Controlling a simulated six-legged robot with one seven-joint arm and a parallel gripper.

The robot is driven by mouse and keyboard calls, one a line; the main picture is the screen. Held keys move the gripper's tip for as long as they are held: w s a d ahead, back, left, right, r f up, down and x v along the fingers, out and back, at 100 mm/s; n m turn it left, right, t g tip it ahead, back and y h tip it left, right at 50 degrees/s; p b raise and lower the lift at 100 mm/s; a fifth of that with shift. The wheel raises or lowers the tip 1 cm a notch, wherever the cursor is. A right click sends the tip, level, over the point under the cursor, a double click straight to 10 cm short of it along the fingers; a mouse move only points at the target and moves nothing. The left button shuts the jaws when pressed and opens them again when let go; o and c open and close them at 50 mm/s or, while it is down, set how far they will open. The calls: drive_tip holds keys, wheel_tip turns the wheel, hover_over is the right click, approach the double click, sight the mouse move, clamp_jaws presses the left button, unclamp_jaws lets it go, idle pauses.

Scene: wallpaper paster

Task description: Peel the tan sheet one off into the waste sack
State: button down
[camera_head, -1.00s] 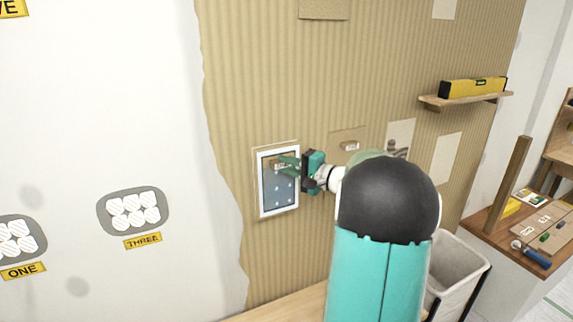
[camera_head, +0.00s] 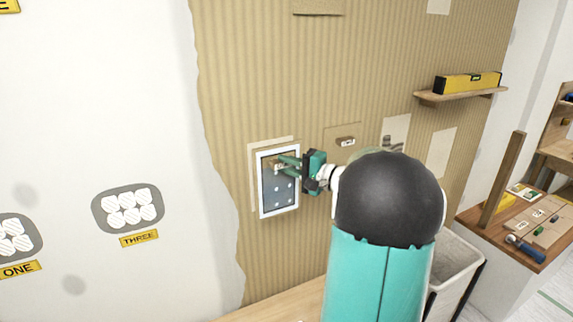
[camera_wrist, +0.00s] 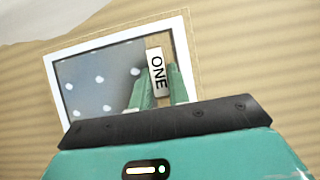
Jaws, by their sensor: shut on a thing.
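A paler patch (camera_head: 253,165) shows on the wall at the panel's left. The waste sack (camera_head: 457,262) is a pale, open-topped bag in a dark frame, lower right, partly hidden by my arm.
Another tan sheet with a tab (camera_head: 345,141) is right of the panel. A shelf (camera_head: 460,95) with a yellow level (camera_head: 470,83) juts out above. A wooden bench (camera_head: 270,304) runs below. A worktop with tools (camera_head: 520,225) stands at far right.

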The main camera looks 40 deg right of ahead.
drive_tip(key=shift+s+a, duration=0.1)
drive_tip(key=shift+s, duration=0.25)
drive_tip(key=s+a, duration=0.2)
drive_tip(key=s, duration=0.4)
drive_tip(key=shift+s, duration=0.3)
idle(0.5)
idle(0.6)
